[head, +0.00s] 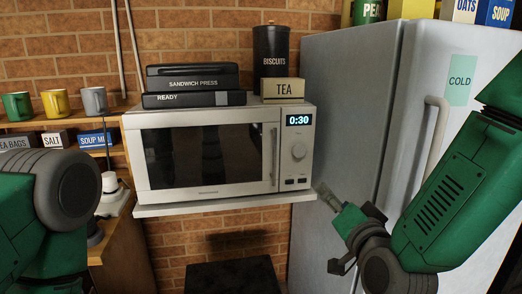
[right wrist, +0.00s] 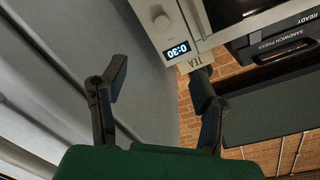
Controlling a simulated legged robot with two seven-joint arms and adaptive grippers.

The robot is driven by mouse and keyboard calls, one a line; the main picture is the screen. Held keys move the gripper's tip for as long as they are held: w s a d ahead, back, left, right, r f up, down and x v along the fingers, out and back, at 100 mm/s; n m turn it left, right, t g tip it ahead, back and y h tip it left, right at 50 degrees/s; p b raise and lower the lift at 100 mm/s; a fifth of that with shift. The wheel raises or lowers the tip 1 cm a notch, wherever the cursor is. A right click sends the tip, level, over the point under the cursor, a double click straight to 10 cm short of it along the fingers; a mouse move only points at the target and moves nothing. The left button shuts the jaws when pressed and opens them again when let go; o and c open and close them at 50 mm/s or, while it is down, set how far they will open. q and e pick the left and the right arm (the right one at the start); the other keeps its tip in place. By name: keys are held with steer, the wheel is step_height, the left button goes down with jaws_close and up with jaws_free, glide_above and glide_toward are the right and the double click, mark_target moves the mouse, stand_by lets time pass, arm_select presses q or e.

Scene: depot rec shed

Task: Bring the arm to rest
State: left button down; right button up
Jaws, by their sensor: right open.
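My right arm (head: 447,207) comes in from the right, in front of the fridge. Its gripper (head: 345,222) is near the lower right corner of the microwave, in front of the fridge side in the picture. In the right wrist view the two dark fingers of the right gripper (right wrist: 158,84) stand apart with nothing between them. My left arm (head: 45,225) fills the lower left of the head view; its gripper is out of the picture.
A white microwave (head: 223,199) showing 0:30, its door shut, sits on a wall shelf. A black sandwich press (head: 193,82), a TEA box (head: 283,89) and a BISCUITS tin (head: 271,48) are on top. The grey fridge (head: 345,95) has a handle (head: 432,140). Mugs stand at left.

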steer(key=s+d+f+n+g, duration=0.2)
steer(key=s+d+f+g, duration=0.3)
steer(key=f, duration=0.7)
steer(key=s+f+n+g, duration=0.25)
steer(key=s+f, duration=0.45)
steer(key=f, duration=0.5)
steer(key=s+d+f+n+g, duration=0.1)
steer(key=s+d+f+g, duration=0.1)
steer(key=s, duration=0.5)
steer(key=s+d+f+g+h, duration=0.1)
steer(key=s+d+f+g, duration=0.2)
steer(key=s+f, duration=0.3)
steer(key=s+d+f+n+g+h, duration=0.1)
steer(key=s+f+g, duration=0.3)
steer(key=s, duration=0.6)
steer(key=shift+d+n, duration=0.35)
steer(key=shift+d, duration=0.5)
steer(key=shift+f, duration=0.1)
